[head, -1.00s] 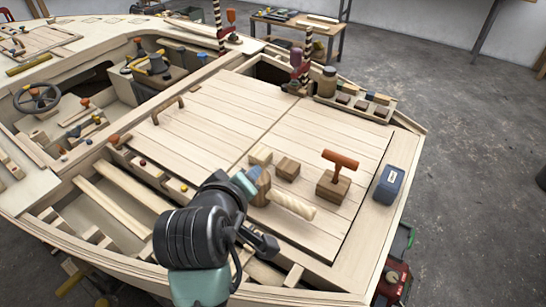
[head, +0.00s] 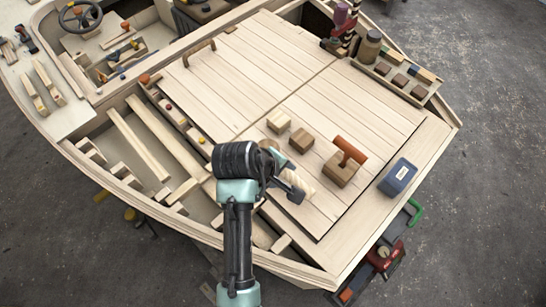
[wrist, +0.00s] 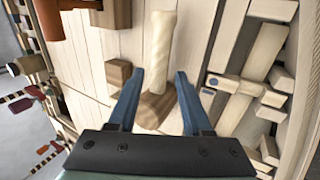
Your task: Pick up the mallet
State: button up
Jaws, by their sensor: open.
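The mallet has a pale, ridged wooden handle (head: 303,183) and a darker brown head, and lies on the planked deck. In the head view my arm partly hides it. In the wrist view the mallet's handle (wrist: 160,38) runs away from me, with the brown head nearer, partly between the fingers. My gripper (wrist: 160,74) is open, its two blue fingers on either side of the mallet in the picture. I cannot tell how far above it they are. Nothing is held.
Two small wooden blocks (head: 301,140) lie near the mallet. A block with an orange-brown crossbar (head: 342,170) stands to the right, then a blue box (head: 397,177). Jars and a rack (head: 395,78) stand at the far right. Open framed bays (head: 140,148) lie left. The deck (head: 235,85) beyond is mostly clear.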

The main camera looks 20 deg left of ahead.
aim_at(287, 175)
jog(key=shift+a+x, duration=0.1)
jog(key=shift+x, duration=1.45)
jog(key=shift+a+x, duration=0.15)
jog(key=shift+x, duration=1.45)
jog(key=shift+w, duration=0.1)
grip_shut()
